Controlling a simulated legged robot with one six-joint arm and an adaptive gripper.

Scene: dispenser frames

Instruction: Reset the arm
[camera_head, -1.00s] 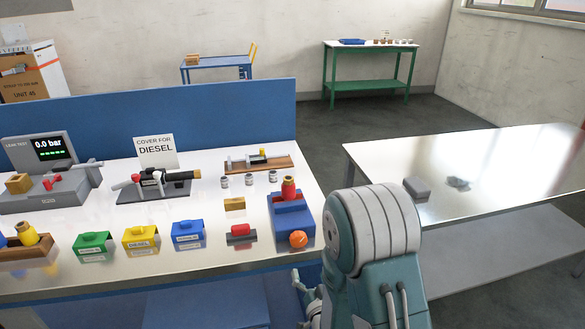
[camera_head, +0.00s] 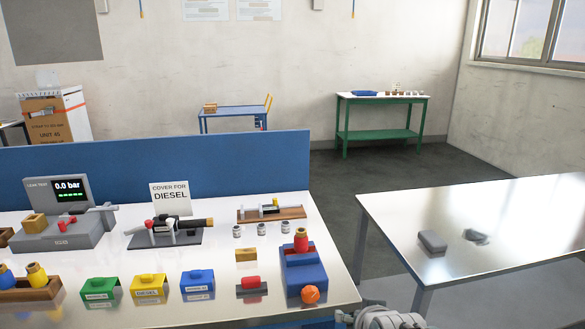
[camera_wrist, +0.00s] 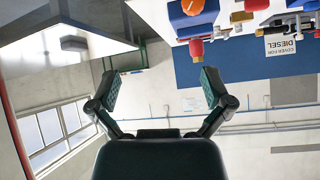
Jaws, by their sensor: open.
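My gripper (camera_wrist: 157,92) shows in the wrist view with its two dark fingers spread apart and nothing between them. The wrist view is upside down, with the tables along its top and the window at left. In the head view only a grey and white part of my arm shows at the bottom edge, right of the white bench (camera_head: 222,262). The gripper's fingers are not clear there.
The bench holds a leak tester (camera_head: 62,232), a "COVER FOR DIESEL" sign (camera_head: 171,198), green (camera_head: 100,289), yellow (camera_head: 149,288) and blue (camera_head: 198,284) covers, and a blue-red fixture (camera_head: 302,272). A metal table (camera_head: 510,225) stands right, with floor between.

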